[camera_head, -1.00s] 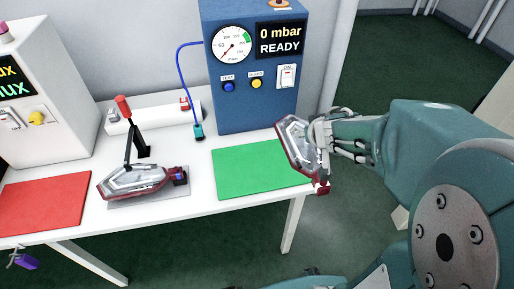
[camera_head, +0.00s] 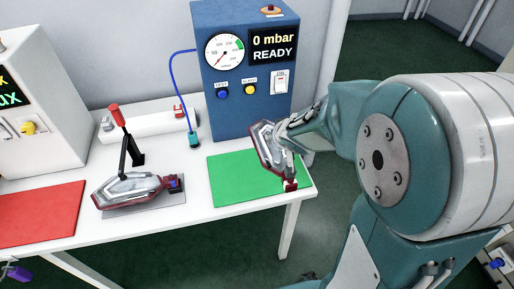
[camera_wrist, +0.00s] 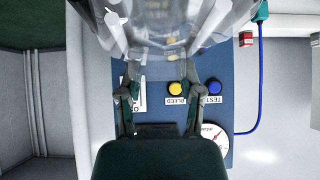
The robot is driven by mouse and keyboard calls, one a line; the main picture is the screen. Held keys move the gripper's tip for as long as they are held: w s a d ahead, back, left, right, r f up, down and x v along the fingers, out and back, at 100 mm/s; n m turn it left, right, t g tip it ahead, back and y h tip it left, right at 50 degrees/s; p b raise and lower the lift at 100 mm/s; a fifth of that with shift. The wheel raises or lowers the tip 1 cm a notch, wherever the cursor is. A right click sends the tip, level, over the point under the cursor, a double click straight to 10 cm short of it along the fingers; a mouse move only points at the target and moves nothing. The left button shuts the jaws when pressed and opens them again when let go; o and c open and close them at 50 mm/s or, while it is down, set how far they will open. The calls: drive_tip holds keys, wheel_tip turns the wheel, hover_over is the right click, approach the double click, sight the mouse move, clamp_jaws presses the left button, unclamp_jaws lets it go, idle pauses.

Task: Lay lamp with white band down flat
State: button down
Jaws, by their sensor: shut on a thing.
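A tail lamp (camera_head: 267,149) with a clear lens and dark red edge is held upright in my gripper (camera_head: 288,133), over the right part of the green mat (camera_head: 232,180). My gripper is shut on this lamp. In the wrist view the held lamp (camera_wrist: 168,22) fills the top middle between the fingers, blurred and close. Whether it touches the mat I cannot tell. A second similar lamp (camera_head: 128,187) lies on a grey plate on the table, by a red-handled toggle clamp (camera_head: 130,148). I cannot make out a white band on either lamp.
A blue gauge box (camera_head: 238,105) reading "0 mbar READY" stands behind the green mat. A blue hose runs from it to a teal fitting (camera_head: 194,139). A red mat (camera_head: 40,213) lies at the left. The left part of the green mat is clear.

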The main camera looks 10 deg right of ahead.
sight(257, 141)
drive_tip(key=shift+w+a+f, duration=0.5)
drive_tip(key=shift+w+a, duration=0.2)
drive_tip(key=shift+w+a+f, duration=0.5)
drive_tip(key=shift+w+f, duration=0.15)
drive_tip(key=shift+f, duration=0.3)
drive_tip(key=shift+w+a+f, duration=0.5)
drive_tip(key=shift+w+f, duration=0.1)
drive_tip(key=shift+f, duration=0.35)
drive_tip(key=shift+w+a+f, duration=0.5)
drive_tip(key=shift+w+f, duration=0.15)
drive_tip(key=shift+f, duration=0.3)
wheel_tip(257, 141, down, 3)
drive_tip(key=shift+f, duration=0.1)
drive_tip(key=shift+c, duration=1.3)
unclamp_jaws()
